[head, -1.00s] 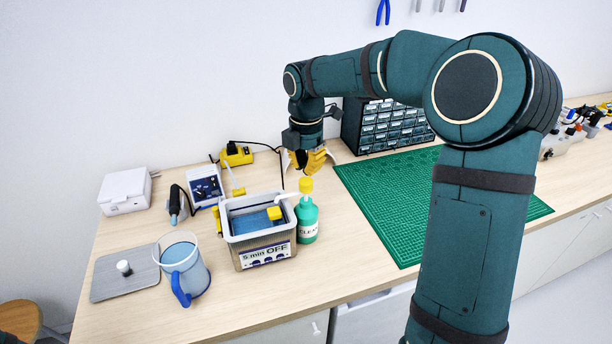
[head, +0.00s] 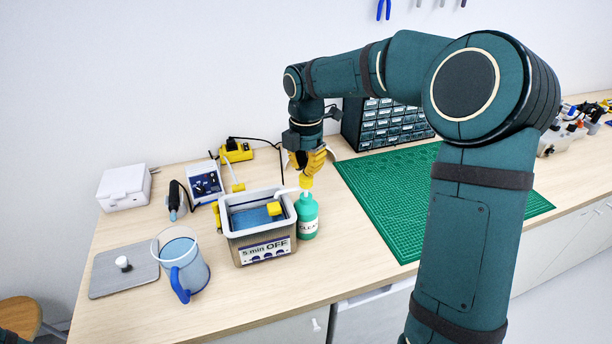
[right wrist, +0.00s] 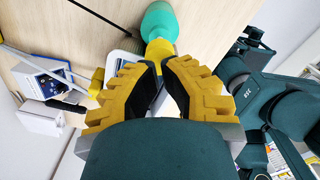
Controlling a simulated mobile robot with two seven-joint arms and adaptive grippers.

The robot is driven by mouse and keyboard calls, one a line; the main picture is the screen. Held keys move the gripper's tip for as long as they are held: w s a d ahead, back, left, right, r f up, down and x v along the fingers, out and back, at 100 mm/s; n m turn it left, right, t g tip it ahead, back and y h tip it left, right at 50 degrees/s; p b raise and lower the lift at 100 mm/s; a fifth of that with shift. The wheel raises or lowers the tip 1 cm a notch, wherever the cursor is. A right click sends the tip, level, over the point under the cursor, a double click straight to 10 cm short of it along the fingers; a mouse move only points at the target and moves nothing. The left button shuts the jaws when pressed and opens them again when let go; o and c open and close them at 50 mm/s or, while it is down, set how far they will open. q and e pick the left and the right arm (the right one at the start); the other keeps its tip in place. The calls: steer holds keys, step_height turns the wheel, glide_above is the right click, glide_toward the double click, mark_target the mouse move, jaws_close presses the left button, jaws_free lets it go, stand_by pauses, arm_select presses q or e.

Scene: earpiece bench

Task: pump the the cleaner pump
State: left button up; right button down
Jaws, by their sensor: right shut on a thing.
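The cleaner pump is a green bottle (head: 307,217) labelled CLEAN, with a yellow pump head (head: 306,182) and a white spout pointing left toward the tank. It stands upright on the bench, right of the tank. My right gripper (head: 308,172) comes down from above, its yellow fingers shut on the pump head. In the right wrist view the yellow head (right wrist: 159,51) shows at the fingertips of my right gripper (right wrist: 156,64), with the green bottle (right wrist: 159,24) beyond. The fingers partly hide the head's top. My left gripper is not in view.
A grey tank (head: 262,249) marked "5 min OFF" stands just left of the bottle, with a yellow block inside. A green mat (head: 400,200) lies clear on the right.

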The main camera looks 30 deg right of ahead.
steer(key=shift+f+b, duration=0.55)
steer(key=shift+f, duration=0.8)
steer(key=shift+r, duration=0.2)
steer(key=shift+r+p, duration=1.9)
steer(key=shift+p, duration=0.05)
step_height(320, 180, up, 6)
steer(key=p, duration=0.5)
steer(key=shift+p, duration=0.35)
